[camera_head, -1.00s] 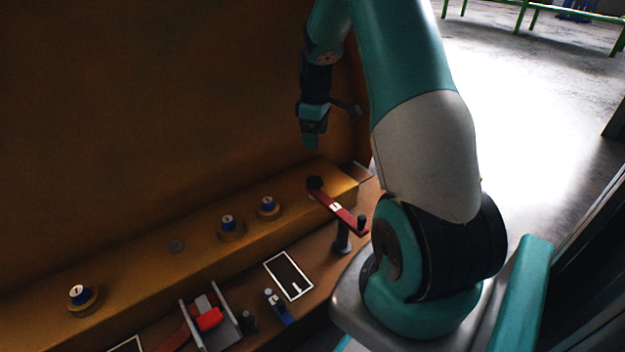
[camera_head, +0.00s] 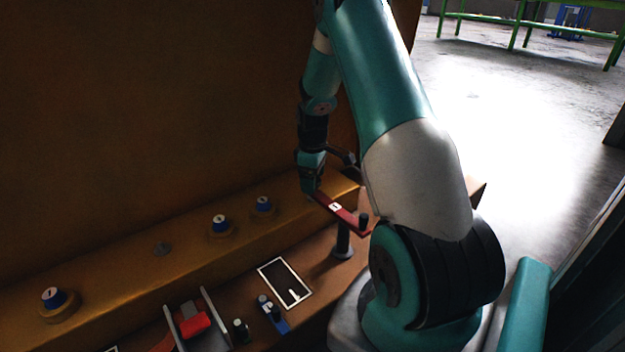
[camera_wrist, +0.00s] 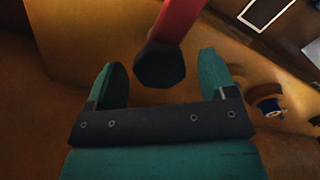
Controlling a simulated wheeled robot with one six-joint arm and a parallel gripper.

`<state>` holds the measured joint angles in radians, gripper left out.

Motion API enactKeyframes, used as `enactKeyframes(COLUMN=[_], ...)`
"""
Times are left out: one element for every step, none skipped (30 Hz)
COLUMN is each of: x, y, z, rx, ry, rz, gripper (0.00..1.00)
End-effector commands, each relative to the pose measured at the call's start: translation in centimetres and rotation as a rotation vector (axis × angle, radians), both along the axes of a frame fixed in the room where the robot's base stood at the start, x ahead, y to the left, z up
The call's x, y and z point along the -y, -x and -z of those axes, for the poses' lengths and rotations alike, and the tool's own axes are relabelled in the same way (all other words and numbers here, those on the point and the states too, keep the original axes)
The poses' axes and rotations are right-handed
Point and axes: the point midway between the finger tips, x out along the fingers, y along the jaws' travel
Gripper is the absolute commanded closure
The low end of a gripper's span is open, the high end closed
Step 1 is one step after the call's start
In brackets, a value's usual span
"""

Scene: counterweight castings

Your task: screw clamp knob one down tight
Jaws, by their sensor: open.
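A dark faceted knob (camera_wrist: 160,68) is at the end of a red clamp arm (camera_head: 343,212) with a small white label. I take it for clamp knob one. My gripper (camera_head: 311,188) is open above that end of the arm, at the right end of the brown ledge, and hides the knob in the head view. In the wrist view the knob lies between the two teal fingers of my gripper (camera_wrist: 162,75), with a gap on each side. I cannot tell how tight the knob is.
Blue-capped numbered pieces (camera_head: 220,223) stand along the ledge (camera_head: 120,285). A dark post (camera_head: 343,240) stands under the arm's other end. A white-outlined dark panel (camera_head: 285,282) and a grey bracket with a red part (camera_head: 196,320) lie in front. A large brown wall rises behind.

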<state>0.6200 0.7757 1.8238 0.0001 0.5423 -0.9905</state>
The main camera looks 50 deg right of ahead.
Motion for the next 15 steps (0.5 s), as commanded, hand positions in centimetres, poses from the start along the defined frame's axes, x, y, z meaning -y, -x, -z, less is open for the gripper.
enactKeyframes(x=[0.01, 0.01, 0.01, 0.01, 0.01, 0.01, 0.00, 0.00, 0.00, 0.00, -0.01, -0.01, -0.01, -0.02, -0.02], y=[0.00, 0.00, 0.00, 0.00, 0.01, 0.00, 0.00, 0.00, 0.00, 0.00, 0.00, 0.00, 0.00, 0.01, 0.01], z=[-0.03, -0.03, -0.03, -0.04, -0.04, -0.04, -0.04, -0.04, -0.04, -0.04, -0.04, -0.05, -0.07, -0.08, -0.11], rx=[0.000, 0.000, 0.000, 0.000, 0.000, 0.000, 0.000, 0.000, 0.000, 0.000, 0.000, 0.000, 0.000, 0.000, 0.000], ry=[0.000, 0.000, 0.000, 0.000, 0.000, 0.000, 0.000, 0.000, 0.000, 0.000, 0.000, 0.000, 0.000, -0.001, -0.001], rz=[0.000, 0.000, 0.000, 0.000, 0.000, 0.000, 0.000, 0.000, 0.000, 0.000, 0.000, 0.000, 0.001, 0.003, 0.007], gripper=[0.23, 0.23, 0.27, 0.34, 0.41, 0.50, 0.57, 0.64, 0.72, 0.72, 0.72, 0.72, 0.72, 0.72, 0.72])
